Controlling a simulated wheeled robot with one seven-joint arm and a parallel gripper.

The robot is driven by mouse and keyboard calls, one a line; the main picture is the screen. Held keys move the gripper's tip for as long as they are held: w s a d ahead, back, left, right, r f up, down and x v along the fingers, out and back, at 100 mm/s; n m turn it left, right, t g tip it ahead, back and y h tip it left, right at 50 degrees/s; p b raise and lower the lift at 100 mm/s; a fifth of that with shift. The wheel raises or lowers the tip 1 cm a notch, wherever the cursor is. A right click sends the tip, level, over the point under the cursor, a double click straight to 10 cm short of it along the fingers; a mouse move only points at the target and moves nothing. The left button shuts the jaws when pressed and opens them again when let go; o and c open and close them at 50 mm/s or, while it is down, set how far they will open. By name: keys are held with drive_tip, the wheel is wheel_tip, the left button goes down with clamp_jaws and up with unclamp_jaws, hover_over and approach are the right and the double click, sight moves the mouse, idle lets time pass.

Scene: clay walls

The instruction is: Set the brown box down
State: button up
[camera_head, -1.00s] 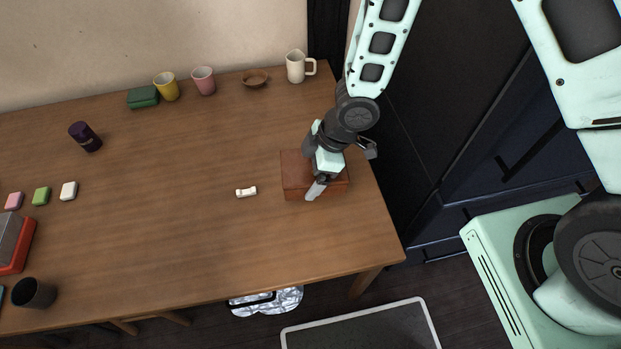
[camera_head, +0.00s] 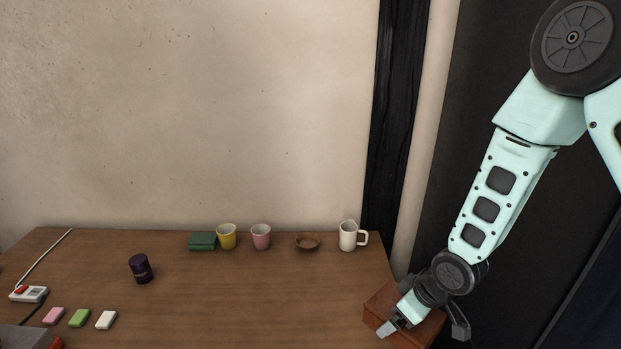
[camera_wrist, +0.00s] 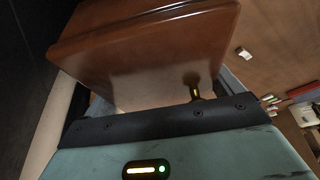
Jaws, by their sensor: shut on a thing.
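The brown box (camera_head: 376,302) is at the right end of the wooden table in the head view, partly hidden by my gripper and cut by the lower picture edge. My gripper (camera_head: 423,322) is over it, with a finger on each side. In the wrist view the reddish-brown box (camera_wrist: 150,45) fills the upper middle, between the fingers, and looks tilted in the picture. My gripper is shut on it. I cannot tell whether its underside touches the table.
A white mug (camera_head: 347,237), a small brown bowl (camera_head: 307,243), a pink cup (camera_head: 261,237), a yellow cup (camera_head: 227,237) and a green box (camera_head: 202,241) line the back edge. A dark purple can (camera_head: 140,269) stands left. The table's middle (camera_head: 250,300) is largely clear.

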drive_tip(key=w+d+r+m+t+h, duration=0.1)
drive_tip(key=w+d+r+m+h, duration=0.15)
drive_tip(key=d+m, duration=0.8)
drive_tip(key=s+d+f+n, duration=0.2)
drive_tip(key=s+d+f, duration=0.1)
drive_tip(key=f, duration=0.3)
drive_tip(key=shift+s, duration=0.55)
drive_tip(key=shift+f+h, duration=0.1)
drive_tip(key=shift+h, duration=0.15)
